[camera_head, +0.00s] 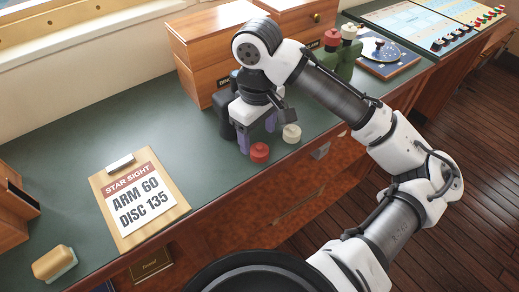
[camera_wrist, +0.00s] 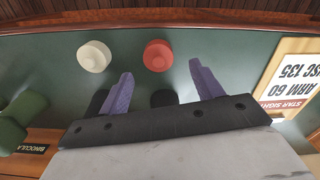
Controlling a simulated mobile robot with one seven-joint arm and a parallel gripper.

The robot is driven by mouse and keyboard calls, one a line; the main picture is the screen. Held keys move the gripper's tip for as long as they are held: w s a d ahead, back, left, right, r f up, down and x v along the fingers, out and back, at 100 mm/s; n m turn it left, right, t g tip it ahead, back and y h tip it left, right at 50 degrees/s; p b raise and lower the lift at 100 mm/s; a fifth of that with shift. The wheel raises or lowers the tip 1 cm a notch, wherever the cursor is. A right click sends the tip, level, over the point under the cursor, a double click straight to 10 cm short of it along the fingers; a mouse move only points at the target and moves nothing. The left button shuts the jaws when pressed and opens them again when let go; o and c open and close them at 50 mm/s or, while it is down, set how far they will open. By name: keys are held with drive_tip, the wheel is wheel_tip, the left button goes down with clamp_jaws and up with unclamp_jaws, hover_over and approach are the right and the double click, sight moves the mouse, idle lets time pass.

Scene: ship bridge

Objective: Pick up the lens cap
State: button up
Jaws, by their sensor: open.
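Two round knobbed pieces that look like lens caps stand on the green counter: a red cap (camera_head: 260,152) and a cream cap (camera_head: 291,133). In the wrist view the red cap (camera_wrist: 158,55) is just beyond the fingertips, roughly between their lines, and the cream cap (camera_wrist: 94,56) is left of the left finger. My gripper (camera_head: 257,136) is open and empty, its purple fingers (camera_wrist: 161,70) pointing down beside the red cap. A black object (camera_head: 222,112), perhaps binoculars, is partly hidden behind my gripper; two dark rounded parts show between and beside the fingers.
Wooden boxes (camera_head: 200,60) stand behind my gripper. A green device (camera_head: 345,62) with red and cream knobs is to the right. A clipboard (camera_head: 138,200) and a brush-like block (camera_head: 54,263) lie left. The counter's front edge is close to the caps.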

sight(259, 146)
drive_tip(key=shift+f+p, duration=0.4)
drive_tip(key=shift+f, duration=2.1)
drive_tip(key=shift+c, duration=0.2)
drive_tip(key=c, duration=1)
